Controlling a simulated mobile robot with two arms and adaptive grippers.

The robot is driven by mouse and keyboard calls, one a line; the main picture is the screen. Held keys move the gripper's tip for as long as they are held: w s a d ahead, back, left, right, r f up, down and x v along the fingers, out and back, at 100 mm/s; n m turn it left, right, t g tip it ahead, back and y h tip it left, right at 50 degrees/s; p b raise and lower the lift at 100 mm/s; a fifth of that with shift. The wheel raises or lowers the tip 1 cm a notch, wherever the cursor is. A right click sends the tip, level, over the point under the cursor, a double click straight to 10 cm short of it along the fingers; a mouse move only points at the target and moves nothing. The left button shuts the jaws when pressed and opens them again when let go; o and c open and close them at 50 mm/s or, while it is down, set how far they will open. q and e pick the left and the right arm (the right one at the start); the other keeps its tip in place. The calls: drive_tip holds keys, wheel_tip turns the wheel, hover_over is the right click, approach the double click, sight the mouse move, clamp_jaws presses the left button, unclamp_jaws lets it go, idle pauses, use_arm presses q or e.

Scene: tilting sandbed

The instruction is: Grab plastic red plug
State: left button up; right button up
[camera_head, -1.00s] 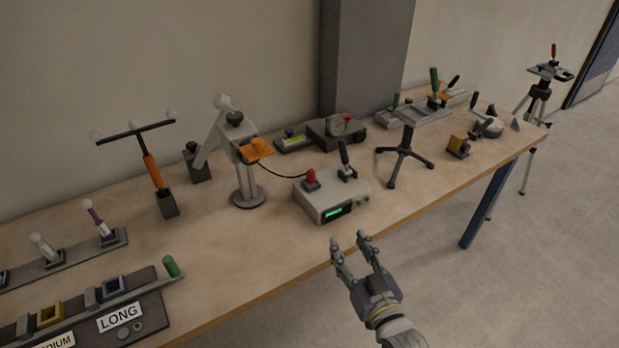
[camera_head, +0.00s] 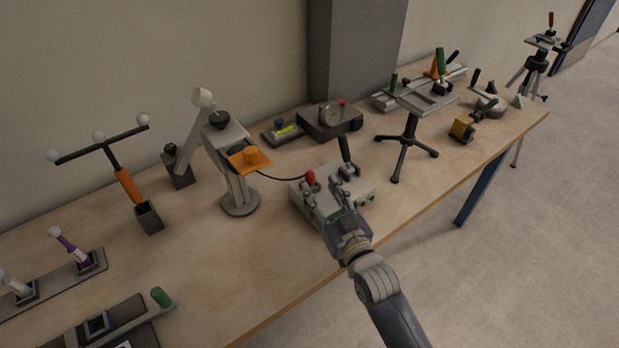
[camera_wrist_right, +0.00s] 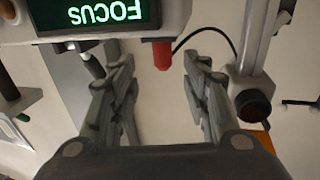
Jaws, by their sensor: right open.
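I cannot tell whether a finger touches the plug. My left gripper is not in view.
An orange-topped stand (camera_head: 240,205) is to the left, and a black gauge unit (camera_head: 325,122) is behind. A tripod stand (camera_head: 408,150) is to the right. The table's front middle is clear.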

sight(312, 179)
drive_tip(key=shift+w+a, duration=0.2)
drive_tip(key=shift+w, duration=0.2)
drive_tip(key=shift+w+a, duration=0.15)
drive_tip(key=shift+w, duration=0.15)
drive_tip(key=p+x, duration=0.1)
drive_tip(key=x, duration=0.3)
drive_tip(key=shift+a, duration=0.15)
drive_tip(key=shift+w+a, duration=0.15)
drive_tip(key=shift+w, duration=0.1)
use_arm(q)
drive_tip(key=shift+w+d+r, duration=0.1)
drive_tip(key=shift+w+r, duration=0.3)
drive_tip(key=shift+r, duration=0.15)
use_arm(e)
clamp_jaws()
